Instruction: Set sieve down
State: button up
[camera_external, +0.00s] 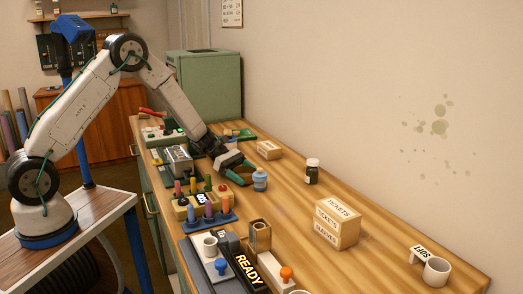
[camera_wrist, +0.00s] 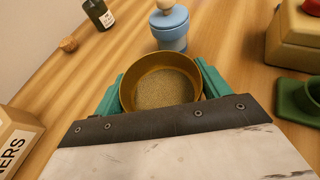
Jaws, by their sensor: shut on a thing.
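The sieve (camera_wrist: 160,90), a round brass-brown pan with a fine, sand-coloured mesh floor, sits between the teal fingers of my gripper (camera_wrist: 160,96) in the wrist view. My gripper is shut on its rim from both sides. In the outside view my gripper (camera_external: 240,170) is low over the wooden table, beside a pale-blue lidded jar (camera_external: 260,180). The sieve cannot be made out there. In the wrist view the jar (camera_wrist: 170,30) stands just beyond the sieve. I cannot tell whether the sieve touches the table.
A box with a red button (camera_external: 224,192) and a rack of coloured pegs (camera_external: 208,217) stand nearby. Bare wood (camera_external: 290,200) lies between.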

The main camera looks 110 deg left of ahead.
jog(key=shift+f, duration=0.15)
jog(key=o, duration=1)
jog(key=shift+o, duration=0.2)
jog(key=shift+r, duration=0.2)
